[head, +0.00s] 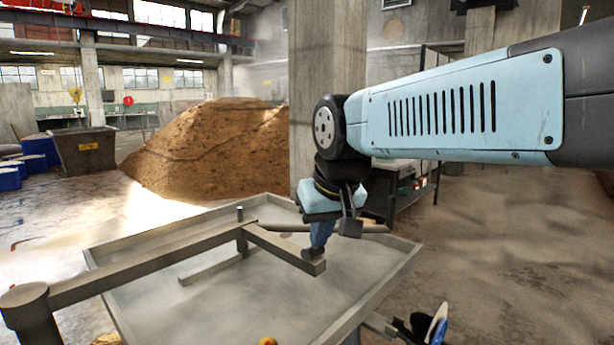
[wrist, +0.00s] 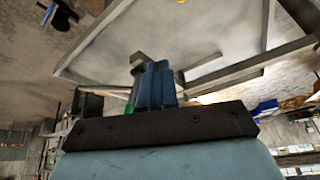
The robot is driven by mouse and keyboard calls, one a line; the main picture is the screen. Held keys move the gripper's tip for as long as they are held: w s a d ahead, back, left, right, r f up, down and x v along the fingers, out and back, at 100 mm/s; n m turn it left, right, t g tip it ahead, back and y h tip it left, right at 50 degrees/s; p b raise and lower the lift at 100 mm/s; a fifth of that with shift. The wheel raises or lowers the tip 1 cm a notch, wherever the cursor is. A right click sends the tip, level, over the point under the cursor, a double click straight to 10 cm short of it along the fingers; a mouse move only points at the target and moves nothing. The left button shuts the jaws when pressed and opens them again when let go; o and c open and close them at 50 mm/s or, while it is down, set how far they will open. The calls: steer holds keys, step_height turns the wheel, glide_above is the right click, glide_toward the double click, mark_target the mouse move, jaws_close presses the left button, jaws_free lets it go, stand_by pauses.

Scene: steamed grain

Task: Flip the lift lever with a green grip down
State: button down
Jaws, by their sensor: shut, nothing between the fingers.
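My gripper (head: 316,246) hangs over the far right part of a grey metal tray-like table, with its blue fingers together and pointing down. The fingers (wrist: 157,84) are closed with nothing between them in the wrist view. A small green patch (wrist: 130,108) shows just left of the fingers there; it may be the lever's green grip, but most of it is hidden. In the head view I cannot make out a green grip near the fingers. The fingertips are close to the end of a jointed metal bar (head: 285,247); whether they touch it I cannot tell.
The shallow tray table (head: 150,300) has a raised rim. A jointed arm runs over it from a round post (head: 30,310) at the left. A grain heap (head: 210,150), a metal bin (head: 85,150) and a pillar stand behind.

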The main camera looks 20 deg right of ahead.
steer(key=w+d+r+m+g, duration=0.2)
steer(key=w+r+m, duration=0.1)
steer(key=w, duration=0.6)
steer(key=w+d+r+m+g+h, duration=0.1)
steer(key=w+d+r+m+g, duration=0.2)
steer(key=w+r, duration=0.3)
steer(key=w+d+r+m+g, duration=0.2)
steer(key=w+r+m, duration=0.3)
steer(key=w, duration=0.6)
steer(key=shift+w+d+h, duration=0.3)
steer(key=shift+d+h, duration=0.1)
steer(key=shift+d, duration=0.15)
steer(key=shift+s+d+f, duration=0.6)
steer(key=shift+s+f, duration=0.25)
steer(key=shift+f, duration=0.95)
steer(key=shift+s+d+f, duration=0.65)
steer(key=shift+s+f, duration=0.25)
steer(key=shift+f, duration=0.9)
steer(key=shift+s+d+f, duration=0.6)
steer(key=shift+s+f, duration=0.25)
steer(key=shift+f, duration=0.95)
